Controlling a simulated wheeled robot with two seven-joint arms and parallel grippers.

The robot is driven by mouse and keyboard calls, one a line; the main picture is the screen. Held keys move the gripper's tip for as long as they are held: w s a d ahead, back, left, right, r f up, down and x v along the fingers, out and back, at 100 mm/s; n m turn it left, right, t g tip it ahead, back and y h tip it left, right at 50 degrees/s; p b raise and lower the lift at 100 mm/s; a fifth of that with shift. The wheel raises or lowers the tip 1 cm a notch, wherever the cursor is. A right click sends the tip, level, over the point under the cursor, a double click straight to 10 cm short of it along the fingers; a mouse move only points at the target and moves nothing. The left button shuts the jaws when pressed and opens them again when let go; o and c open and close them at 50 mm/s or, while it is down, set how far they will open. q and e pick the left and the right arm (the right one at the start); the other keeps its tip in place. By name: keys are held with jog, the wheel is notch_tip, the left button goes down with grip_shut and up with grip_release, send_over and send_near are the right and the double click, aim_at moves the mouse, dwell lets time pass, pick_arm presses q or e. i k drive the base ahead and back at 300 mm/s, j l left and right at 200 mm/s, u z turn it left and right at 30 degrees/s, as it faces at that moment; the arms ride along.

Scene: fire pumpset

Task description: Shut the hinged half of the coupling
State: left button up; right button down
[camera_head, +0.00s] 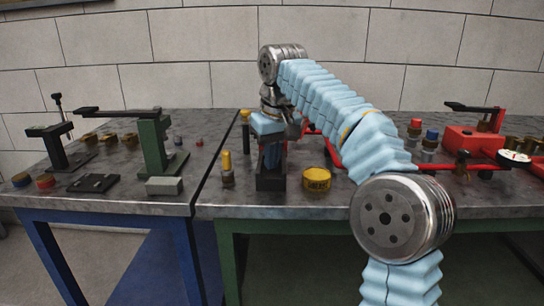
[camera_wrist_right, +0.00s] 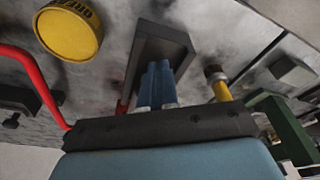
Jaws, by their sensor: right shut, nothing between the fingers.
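My right gripper (camera_head: 270,158) points down at the front of the right-hand table, its blue fingers shut and empty. In the right wrist view the closed fingers (camera_wrist_right: 156,84) lie in front of a dark, open-topped rectangular holder (camera_wrist_right: 178,38). The holder also shows in the head view (camera_head: 270,184), directly below the gripper. I cannot tell whether the fingers touch it. I cannot pick out the coupling or its hinged half for sure; my right arm covers much of the red pipework (camera_head: 333,153). My left gripper is out of view.
A yellow round cap (camera_head: 317,179) lies right of the holder, and a yellow-topped brass piece (camera_head: 227,168) stands left of it. A red pump body (camera_head: 470,140) with a gauge (camera_head: 514,156) is at right. The left table holds a green stand (camera_head: 153,145) and a grey block (camera_head: 164,186).

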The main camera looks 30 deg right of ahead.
aim_at(305, 124)
jog(key=k+j, duration=0.75)
jog(key=k, duration=0.1)
